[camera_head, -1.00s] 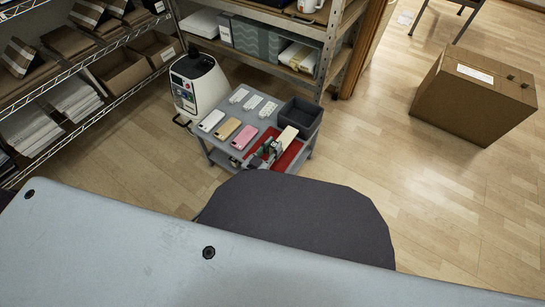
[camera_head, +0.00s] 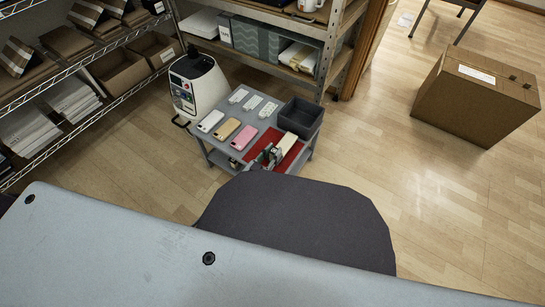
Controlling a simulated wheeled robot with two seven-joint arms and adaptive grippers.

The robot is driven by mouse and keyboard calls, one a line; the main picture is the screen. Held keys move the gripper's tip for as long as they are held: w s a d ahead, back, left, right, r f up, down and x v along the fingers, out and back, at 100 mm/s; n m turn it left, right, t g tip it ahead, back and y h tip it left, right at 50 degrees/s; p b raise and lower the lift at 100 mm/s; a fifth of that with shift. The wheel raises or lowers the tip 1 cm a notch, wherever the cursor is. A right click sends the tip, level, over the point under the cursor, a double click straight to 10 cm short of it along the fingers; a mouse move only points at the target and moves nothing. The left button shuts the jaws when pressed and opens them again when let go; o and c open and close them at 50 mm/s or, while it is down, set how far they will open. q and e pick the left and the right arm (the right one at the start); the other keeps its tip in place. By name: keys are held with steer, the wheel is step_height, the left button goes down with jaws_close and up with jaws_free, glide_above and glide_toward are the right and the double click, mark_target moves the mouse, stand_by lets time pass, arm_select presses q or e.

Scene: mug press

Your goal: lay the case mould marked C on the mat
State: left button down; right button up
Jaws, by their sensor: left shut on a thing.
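My left gripper (camera_head: 273,155) is over the front right of the grey cart, above the red mat (camera_head: 291,159). It is shut on a pale cream slab (camera_head: 287,142), which is tilted in this view. No letter can be read on the slab, so I cannot tell whether it is the mould marked C. I also cannot tell whether it touches the mat. The gripper and slab hide part of the mat, and my own body covers the foreground. My right gripper is not in view.
On the grey cart (camera_head: 220,147) lie a white phone case (camera_head: 211,121), a gold one (camera_head: 227,129) and a pink one (camera_head: 243,138). Several small white pieces (camera_head: 253,102) lie behind them. A dark grey bin (camera_head: 300,118) stands at the right. A white machine (camera_head: 200,86) stands at the cart's left.

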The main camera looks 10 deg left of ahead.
arm_select(q)
steer(key=shift+f, duration=0.65)
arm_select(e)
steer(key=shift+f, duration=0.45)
arm_select(q)
steer(key=shift+f+b, duration=0.1)
steer(key=shift+b, duration=0.2)
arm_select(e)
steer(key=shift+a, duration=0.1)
arm_select(q)
steer(key=c, duration=1.2)
jaws_free()
steer(key=shift+s, duration=0.1)
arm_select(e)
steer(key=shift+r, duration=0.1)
arm_select(q)
steer(key=p+v, duration=0.4)
steer(key=v, duration=0.8)
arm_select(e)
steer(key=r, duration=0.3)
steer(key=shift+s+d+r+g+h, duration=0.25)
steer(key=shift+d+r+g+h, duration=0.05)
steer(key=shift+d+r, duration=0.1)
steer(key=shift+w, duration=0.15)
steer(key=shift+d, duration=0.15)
